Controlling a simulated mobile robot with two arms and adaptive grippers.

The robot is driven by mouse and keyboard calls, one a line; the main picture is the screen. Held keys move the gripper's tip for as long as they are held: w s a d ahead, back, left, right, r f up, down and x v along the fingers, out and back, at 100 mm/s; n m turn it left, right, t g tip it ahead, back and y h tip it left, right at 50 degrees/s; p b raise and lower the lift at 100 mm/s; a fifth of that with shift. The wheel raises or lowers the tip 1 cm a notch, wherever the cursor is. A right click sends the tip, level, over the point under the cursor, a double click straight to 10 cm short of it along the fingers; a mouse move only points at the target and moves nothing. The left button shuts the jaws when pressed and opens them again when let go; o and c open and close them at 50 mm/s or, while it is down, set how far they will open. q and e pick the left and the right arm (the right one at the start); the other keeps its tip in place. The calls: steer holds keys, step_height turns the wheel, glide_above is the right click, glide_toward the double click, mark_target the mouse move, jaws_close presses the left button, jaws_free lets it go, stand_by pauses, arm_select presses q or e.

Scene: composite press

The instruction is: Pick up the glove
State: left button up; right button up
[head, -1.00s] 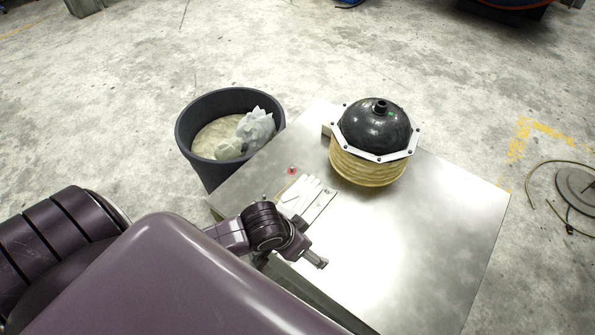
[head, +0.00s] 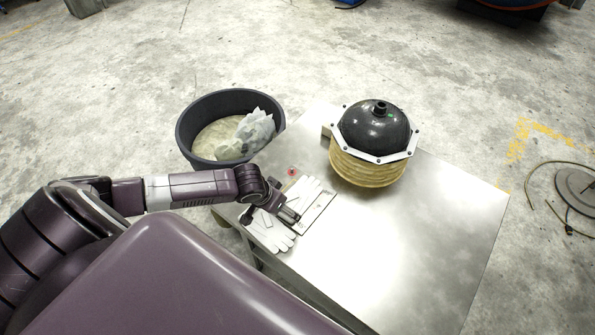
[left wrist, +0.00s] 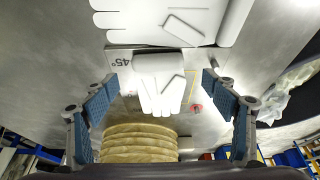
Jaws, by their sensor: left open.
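Two white gloves lie on the metal table. One glove (head: 270,233) lies at the table's near left edge, with its fingers toward the lower right. The other glove (head: 304,190) lies on a flat board just beyond my gripper. My left gripper (head: 290,214) is over the table between the two gloves, partly covering the board. In the left wrist view my left gripper (left wrist: 160,78) is open and empty. A smaller-looking glove (left wrist: 160,82) shows between its fingers, and a larger-looking glove (left wrist: 175,18) shows at the top. My right gripper is not in view.
A black dome on a tan ribbed base (head: 370,165) stands at the table's back. A dark bin (head: 184,135) holding crumpled translucent material stands left of the table. A small red button (head: 292,171) is beyond the board. The table's right side is clear.

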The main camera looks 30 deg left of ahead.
arm_select(q)
steer(key=shift+x, duration=1.95)
steer(key=shift+s+d, duration=0.15)
steer(key=shift+s, duration=0.05)
steer(key=shift+c, duration=0.4)
steer(key=c, duration=1.2)
steer(key=shift+o, duration=0.2)
